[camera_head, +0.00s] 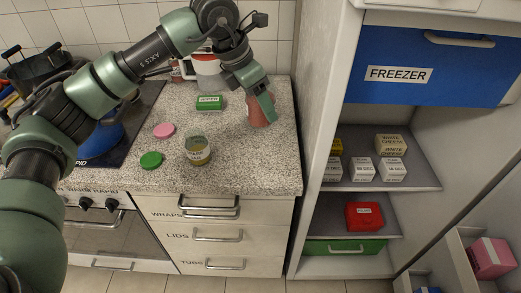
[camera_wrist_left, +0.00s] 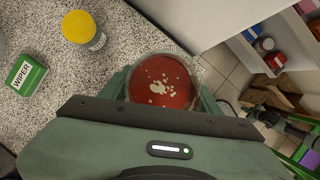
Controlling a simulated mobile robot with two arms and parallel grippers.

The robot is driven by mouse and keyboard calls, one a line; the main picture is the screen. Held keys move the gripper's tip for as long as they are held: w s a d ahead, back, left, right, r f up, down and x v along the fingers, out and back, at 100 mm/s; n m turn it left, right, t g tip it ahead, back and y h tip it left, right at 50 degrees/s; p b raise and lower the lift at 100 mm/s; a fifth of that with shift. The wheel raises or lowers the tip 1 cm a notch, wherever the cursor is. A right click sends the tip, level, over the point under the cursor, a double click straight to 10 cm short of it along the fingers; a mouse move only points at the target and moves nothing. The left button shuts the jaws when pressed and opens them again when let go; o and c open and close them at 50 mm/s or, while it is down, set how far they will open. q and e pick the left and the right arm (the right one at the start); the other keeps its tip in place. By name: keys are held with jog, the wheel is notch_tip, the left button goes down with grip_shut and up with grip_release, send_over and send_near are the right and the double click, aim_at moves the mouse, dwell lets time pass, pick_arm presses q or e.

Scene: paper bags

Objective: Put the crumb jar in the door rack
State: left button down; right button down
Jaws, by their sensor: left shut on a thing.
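My left gripper (camera_head: 262,108) is shut on a reddish jar (camera_head: 258,117) at the back right of the counter. In the left wrist view the held jar (camera_wrist_left: 161,83) is seen from above, its red surface dotted with pale flakes. The fingers hide part of its sides, and I cannot read a label on it. The door rack (camera_head: 459,264) is at the lower right, on the open fridge door, and holds a pink carton (camera_head: 491,257).
A green lid (camera_head: 151,160), a pink lid (camera_head: 164,130) and a green wiper box (camera_head: 209,103) lie on the counter. The fridge side panel (camera_head: 322,85) rises right of the counter. Fridge shelves hold several labelled blocks and a red box (camera_head: 364,216).

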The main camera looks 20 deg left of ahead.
pick_arm(q)
notch_tip(320, 180, down, 14)
jog(key=p, duration=0.2)
jog(key=shift+f+p, duration=0.1)
jog(key=shift+p, duration=0.25)
jog(key=shift+f, duration=0.35)
jog(key=shift+f, duration=0.1)
jog(key=shift+c, duration=1.8)
grip_release()
